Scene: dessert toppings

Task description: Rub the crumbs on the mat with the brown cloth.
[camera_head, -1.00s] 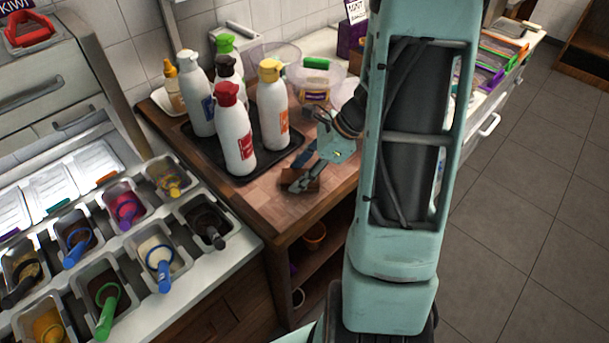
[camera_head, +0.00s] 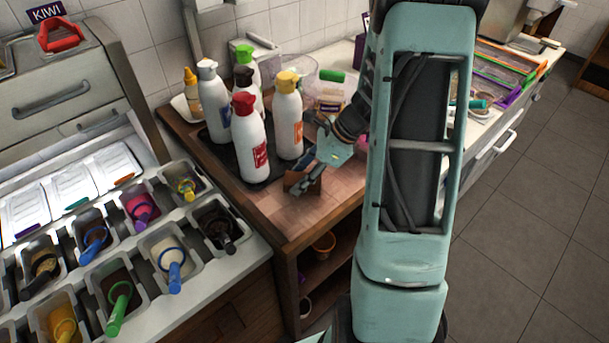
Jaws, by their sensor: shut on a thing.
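A brown piece, seemingly the brown cloth (camera_head: 313,186), shows at the tips of my gripper (camera_head: 304,181). My gripper is shut on it and points down and left, low over the wooden counter top. Whether the cloth touches the wood is hard to tell. A black mat or tray (camera_head: 222,157) lies to the left of my gripper, with several squeeze bottles standing on it. My gripper is just right of the mat's front right part. No crumbs can be made out at this size.
The red-capped bottle (camera_head: 250,145) and yellow-capped bottle (camera_head: 287,120) stand nearest my gripper. A clear tub (camera_head: 330,88) stands behind it. Topping bins with colored-handled scoops fill the left counter (camera_head: 215,285). Bare wood (camera_head: 300,222) lies in front, ending at the counter edge.

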